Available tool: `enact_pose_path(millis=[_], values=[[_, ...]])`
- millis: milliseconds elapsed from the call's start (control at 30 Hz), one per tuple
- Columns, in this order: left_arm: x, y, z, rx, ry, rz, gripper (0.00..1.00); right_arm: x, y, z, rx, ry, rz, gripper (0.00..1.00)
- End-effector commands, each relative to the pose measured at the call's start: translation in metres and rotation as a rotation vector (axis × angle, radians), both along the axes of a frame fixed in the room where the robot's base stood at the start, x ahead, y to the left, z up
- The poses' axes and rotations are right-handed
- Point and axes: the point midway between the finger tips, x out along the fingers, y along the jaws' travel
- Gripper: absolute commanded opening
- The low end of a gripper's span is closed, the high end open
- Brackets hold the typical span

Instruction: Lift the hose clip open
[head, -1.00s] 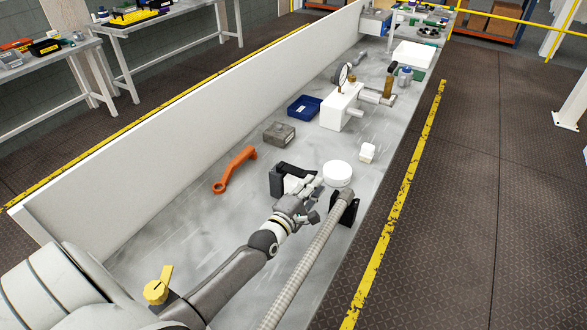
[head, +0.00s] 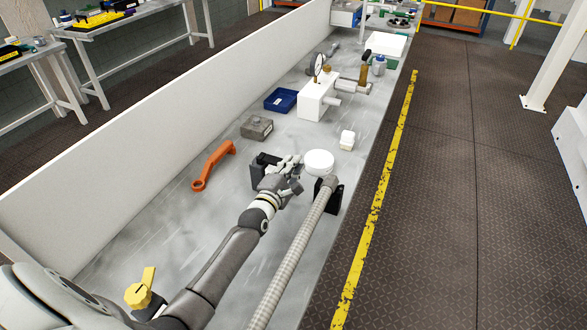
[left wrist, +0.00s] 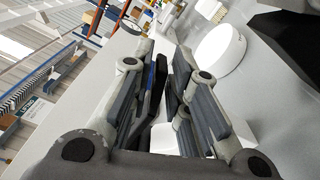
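A grey ribbed hose (head: 294,255) rises from the bottom edge and ends at a black holder (head: 329,196) near the table's front edge. A second black bracket-like part (head: 259,168) stands left of it; I cannot tell which black part is the hose clip. My left gripper (head: 288,172) is right beside the left black part, partly covering it. Its fingers (left wrist: 168,75) look apart in the left wrist view, with a dark plate (left wrist: 157,105) showing between them. Contact is unclear. My right gripper is out of view.
A white round cap (head: 319,162) sits just beyond the gripper and also shows in the left wrist view (left wrist: 220,48). Bare table lies at the left.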

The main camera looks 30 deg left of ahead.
Motion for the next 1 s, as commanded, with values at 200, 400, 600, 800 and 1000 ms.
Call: enact_pose_path(millis=[200, 400, 600, 800, 1000], values=[[0.0102, 0.0008, 0.0002, 0.001, -0.001, 0.000, 0.17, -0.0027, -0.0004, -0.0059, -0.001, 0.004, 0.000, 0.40], [0.0104, 0.0008, 0.0006, 0.001, 0.000, 0.000, 0.17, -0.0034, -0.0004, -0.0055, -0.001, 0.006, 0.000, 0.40], [0.0103, 0.0008, 0.0005, 0.001, 0.000, 0.000, 0.00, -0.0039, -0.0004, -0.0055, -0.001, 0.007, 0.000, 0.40], [0.0102, 0.0008, 0.0003, 0.002, 0.000, 0.000, 0.00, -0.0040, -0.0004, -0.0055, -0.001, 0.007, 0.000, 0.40], [0.0120, 0.0008, 0.0004, -0.003, 0.000, 0.000, 0.00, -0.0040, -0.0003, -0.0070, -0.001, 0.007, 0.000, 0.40]])
